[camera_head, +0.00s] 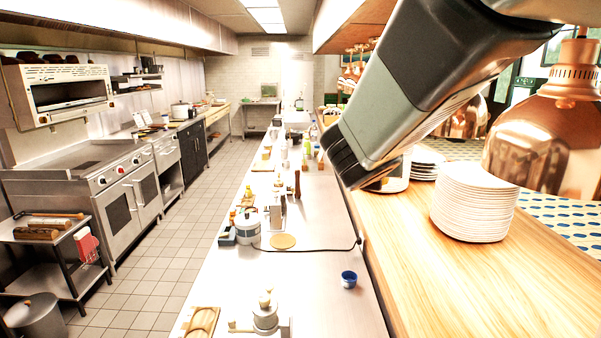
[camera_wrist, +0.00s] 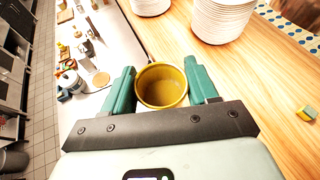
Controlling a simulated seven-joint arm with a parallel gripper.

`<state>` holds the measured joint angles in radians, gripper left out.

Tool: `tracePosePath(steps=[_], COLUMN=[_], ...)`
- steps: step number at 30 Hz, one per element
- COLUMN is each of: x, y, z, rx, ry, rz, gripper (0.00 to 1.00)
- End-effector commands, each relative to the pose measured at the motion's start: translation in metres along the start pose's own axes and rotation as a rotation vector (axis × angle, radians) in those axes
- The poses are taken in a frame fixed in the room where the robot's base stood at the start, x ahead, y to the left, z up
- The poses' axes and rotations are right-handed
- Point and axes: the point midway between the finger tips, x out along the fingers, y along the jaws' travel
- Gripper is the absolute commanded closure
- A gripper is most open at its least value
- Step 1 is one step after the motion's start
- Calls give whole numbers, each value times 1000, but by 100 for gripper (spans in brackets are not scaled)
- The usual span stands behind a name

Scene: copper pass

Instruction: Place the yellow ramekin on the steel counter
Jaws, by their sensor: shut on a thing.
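The yellow ramekin (camera_wrist: 161,86) is between the two green fingers of my gripper (camera_wrist: 162,88) in the wrist view, its open top facing the camera; it looks empty. My gripper is shut on it. In the head view my gripper (camera_head: 346,168) hangs over the left edge of the wooden shelf, and I cannot clearly make out the ramekin there. The steel counter (camera_head: 318,225) runs along the left of the shelf; it also shows in the wrist view (camera_wrist: 122,48). I cannot tell how high the ramekin is held.
On the counter are a small blue bowl (camera_head: 349,279), a round tan board (camera_head: 282,241) and a white pot (camera_head: 247,228). Bare steel lies around the blue bowl.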

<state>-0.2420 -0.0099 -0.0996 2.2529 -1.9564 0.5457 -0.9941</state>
Motion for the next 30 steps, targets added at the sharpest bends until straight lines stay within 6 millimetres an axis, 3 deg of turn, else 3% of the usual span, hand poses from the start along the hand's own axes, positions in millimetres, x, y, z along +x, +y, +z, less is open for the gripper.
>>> tracePosePath(steps=[5,10,14,22,26,30], x=[-22,-2,40,145,192,241], y=[22,26,24,8,-8,-41], z=[14,20,24,17,5,-16], rx=[-34,-20,19,116,164,217], ry=[-8,-1,11,31,41,53], rz=[83,42,-53,-289,-404,-534], gripper=[73,73,73,73,73,73])
